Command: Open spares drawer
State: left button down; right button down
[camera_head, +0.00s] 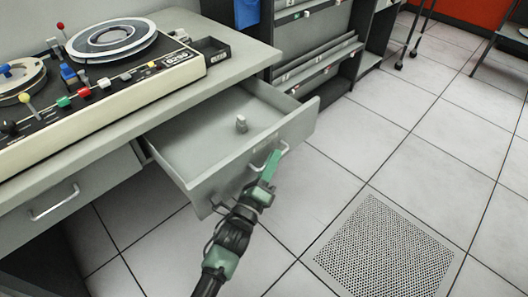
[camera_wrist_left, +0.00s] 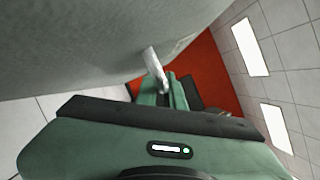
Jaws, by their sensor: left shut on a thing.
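My left gripper (camera_head: 273,162) is at the drawer's front panel and is shut on the drawer's handle (camera_head: 284,149). In the left wrist view the handle (camera_wrist_left: 154,66) runs down to the green fingers (camera_wrist_left: 162,92), beside the grey panel. My right gripper shows in neither view.
The desk (camera_head: 240,66) carries a tape-reel machine (camera_head: 100,85) and a small black tray (camera_head: 211,49). A second drawer (camera_head: 70,200) at left is shut. Shelving (camera_head: 315,65) stands behind. The tiled floor at right is clear, with a perforated panel (camera_head: 385,248).

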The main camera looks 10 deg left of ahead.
pick_arm(q)
jog(key=shift+s+d+f, duration=0.1)
jog(key=shift+s+d, duration=0.15)
jog(key=c, duration=1.8)
grip_release()
jog(key=v, duration=0.7)
jog(key=shift+s+a, duration=0.2)
jog(key=shift+s, duration=0.15)
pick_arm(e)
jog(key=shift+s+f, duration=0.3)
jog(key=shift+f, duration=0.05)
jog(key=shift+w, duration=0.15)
